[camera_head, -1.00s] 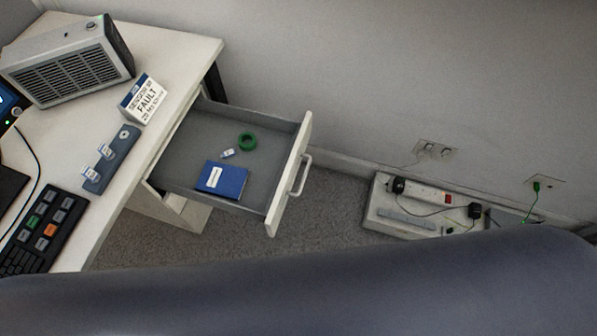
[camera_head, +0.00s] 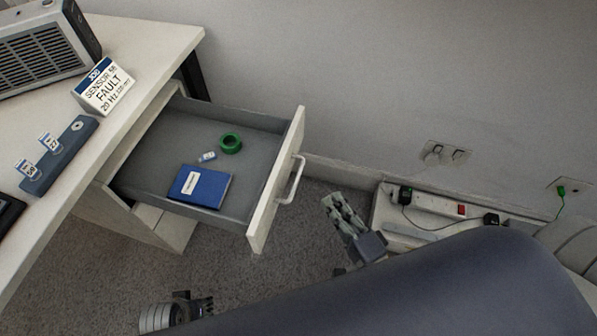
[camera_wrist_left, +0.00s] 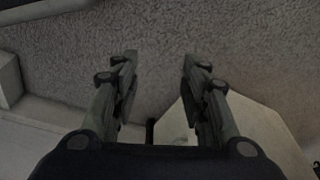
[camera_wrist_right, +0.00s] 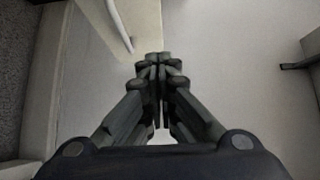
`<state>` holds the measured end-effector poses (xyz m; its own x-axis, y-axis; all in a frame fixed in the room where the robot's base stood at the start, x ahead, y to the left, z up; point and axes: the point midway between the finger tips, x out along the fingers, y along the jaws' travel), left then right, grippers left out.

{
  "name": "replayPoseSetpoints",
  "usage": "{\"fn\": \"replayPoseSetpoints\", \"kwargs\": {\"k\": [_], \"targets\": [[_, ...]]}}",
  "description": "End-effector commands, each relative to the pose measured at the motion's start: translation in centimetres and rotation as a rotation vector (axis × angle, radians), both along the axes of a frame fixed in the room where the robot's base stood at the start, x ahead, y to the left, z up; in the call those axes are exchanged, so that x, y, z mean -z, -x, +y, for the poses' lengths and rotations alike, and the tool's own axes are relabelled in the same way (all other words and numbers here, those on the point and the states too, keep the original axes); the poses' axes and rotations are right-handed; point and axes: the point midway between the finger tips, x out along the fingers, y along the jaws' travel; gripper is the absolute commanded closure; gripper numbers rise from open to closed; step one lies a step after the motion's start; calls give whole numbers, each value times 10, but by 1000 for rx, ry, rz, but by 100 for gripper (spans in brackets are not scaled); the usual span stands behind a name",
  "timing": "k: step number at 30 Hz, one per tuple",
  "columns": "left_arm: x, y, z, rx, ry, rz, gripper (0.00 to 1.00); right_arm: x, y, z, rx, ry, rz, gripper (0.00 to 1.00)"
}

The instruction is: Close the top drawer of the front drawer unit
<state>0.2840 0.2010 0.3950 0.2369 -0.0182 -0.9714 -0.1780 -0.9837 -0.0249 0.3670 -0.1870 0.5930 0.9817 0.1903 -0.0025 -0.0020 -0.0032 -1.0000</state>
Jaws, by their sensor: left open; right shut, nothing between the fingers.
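The top drawer (camera_head: 255,140) stands pulled out from the white drawer unit (camera_head: 160,228) under the desk. Its white front (camera_head: 264,215) carries a pale bar handle (camera_head: 292,180). In the drawer lie a blue notebook (camera_head: 200,188), a green tape roll (camera_head: 231,143) and a small white-and-blue item (camera_head: 208,156). My right gripper (camera_head: 336,203) is shut and empty, outside the drawer, to the right of the handle and apart from it. In the right wrist view its fingertips (camera_wrist_right: 155,58) are near the handle (camera_wrist_right: 120,25). My left gripper (camera_head: 207,305) is low, near the floor; its fingers (camera_wrist_left: 158,62) are open and empty.
The desk (camera_head: 120,125) holds a grey vented box (camera_head: 45,50), a fault sign (camera_head: 104,88) and a blue holder strip (camera_head: 60,155). A power strip (camera_head: 435,202) with plugs and cables lies right of my right gripper. Wall sockets (camera_head: 445,153) are behind it.

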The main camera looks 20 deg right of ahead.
Motion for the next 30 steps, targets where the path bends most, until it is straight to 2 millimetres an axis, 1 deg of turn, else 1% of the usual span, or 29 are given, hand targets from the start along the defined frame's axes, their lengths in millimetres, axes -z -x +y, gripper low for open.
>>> {"fn": "replayPoseSetpoints", "kwargs": {"k": [5,18,21,24,30], "targets": [[-4,-1,0,0,-1,-2,59,-3,-17,3,2,-9,-8,100],[-23,-4,0,-2,1,-14,59,-2,-100,19,2,-6,-6,100],[-26,-4,0,-2,1,-14,59,-2,-108,33,2,-9,-3,100],[-29,-4,-1,-2,2,-16,59,-2,-114,42,2,-7,-3,100],[-31,-4,-1,-3,2,-15,59,-2,-120,51,1,-4,-2,100]]}}
